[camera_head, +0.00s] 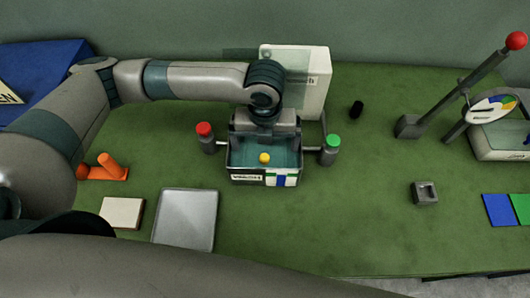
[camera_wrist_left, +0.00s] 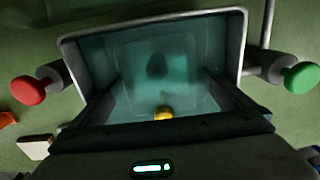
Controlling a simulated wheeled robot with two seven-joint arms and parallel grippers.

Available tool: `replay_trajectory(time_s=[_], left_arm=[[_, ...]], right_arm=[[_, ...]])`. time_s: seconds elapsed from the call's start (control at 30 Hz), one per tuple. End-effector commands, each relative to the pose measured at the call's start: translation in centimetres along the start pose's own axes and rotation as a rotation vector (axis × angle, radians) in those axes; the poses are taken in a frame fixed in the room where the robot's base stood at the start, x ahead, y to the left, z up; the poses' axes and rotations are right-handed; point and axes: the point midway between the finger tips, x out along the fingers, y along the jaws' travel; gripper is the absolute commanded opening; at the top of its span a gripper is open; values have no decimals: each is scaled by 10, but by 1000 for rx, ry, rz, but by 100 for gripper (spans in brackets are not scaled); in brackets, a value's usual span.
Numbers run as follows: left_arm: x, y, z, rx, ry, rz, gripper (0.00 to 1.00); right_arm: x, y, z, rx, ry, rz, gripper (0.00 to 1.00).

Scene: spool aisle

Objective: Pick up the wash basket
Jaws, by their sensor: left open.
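The wash basket (camera_head: 250,180) appears to be the metal-rimmed box with a teal inside and a labelled front, at mid-table. It also fills the middle of the left wrist view (camera_wrist_left: 150,60). A yellow ball (camera_head: 264,158) shows within its outline. My left gripper (camera_head: 264,146) is over the basket, pointing down. Its two dark fingers (camera_wrist_left: 160,95) are spread wide with nothing gripped between them. Whether the fingers touch the walls is unclear. The gripper hides the basket's back part in the head view. My right gripper is not in view.
A red-capped post (camera_head: 207,138) and a green-capped post (camera_head: 330,150) flank the basket, with thin rods towards it. A white box (camera_head: 305,80) stands behind. A grey tray (camera_head: 186,220) and orange piece (camera_head: 108,170) lie left.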

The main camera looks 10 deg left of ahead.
Motion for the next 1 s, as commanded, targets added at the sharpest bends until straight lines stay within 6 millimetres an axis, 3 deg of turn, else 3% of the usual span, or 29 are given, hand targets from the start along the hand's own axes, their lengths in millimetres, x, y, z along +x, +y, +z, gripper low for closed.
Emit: replay_trajectory(time_s=[0.17, 0.63, 0.67, 0.8, 1.0], left_arm=[[14, 1, 0, 0, 0, 1, 100], [16, 1, 0, 0, -1, 0, 100], [16, 1, 0, 0, -1, 0, 98], [16, 1, 0, 0, -1, 1, 64], [16, 0, 0, 0, -1, 0, 62]], right_arm=[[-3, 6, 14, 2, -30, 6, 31], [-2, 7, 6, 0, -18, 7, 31], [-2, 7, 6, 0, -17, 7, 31], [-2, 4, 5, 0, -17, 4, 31], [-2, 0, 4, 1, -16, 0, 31]])
